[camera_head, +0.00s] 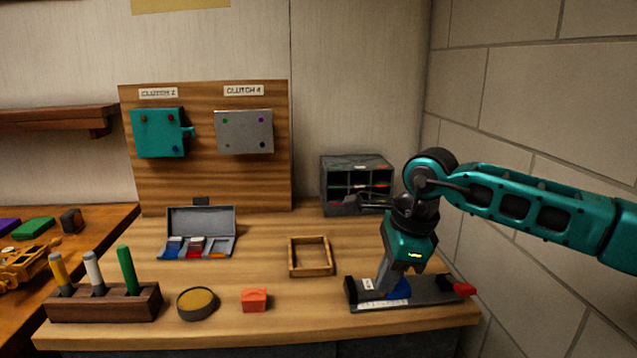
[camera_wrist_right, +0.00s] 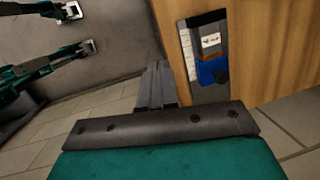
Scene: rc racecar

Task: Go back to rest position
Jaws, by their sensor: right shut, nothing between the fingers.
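My right arm comes in from the right in the head view. My right gripper (camera_head: 386,281) points down over the dark tray (camera_head: 430,293) at the bench's right front, and hides part of it. In the right wrist view its grey fingers (camera_wrist_right: 157,85) are together with nothing between them. The tray with a blue part (camera_wrist_right: 212,71) lies to their right there. I cannot tell whether the fingertips touch the tray. My left gripper is not in the head view.
A dark organizer (camera_head: 355,165) stands behind my right arm. A wooden frame (camera_head: 292,266), an orange block (camera_head: 254,299), a round tin (camera_head: 197,304), a pen holder (camera_head: 105,302) and an open grey case (camera_head: 201,220) lie leftward. A brick wall (camera_head: 540,100) rises close on the right.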

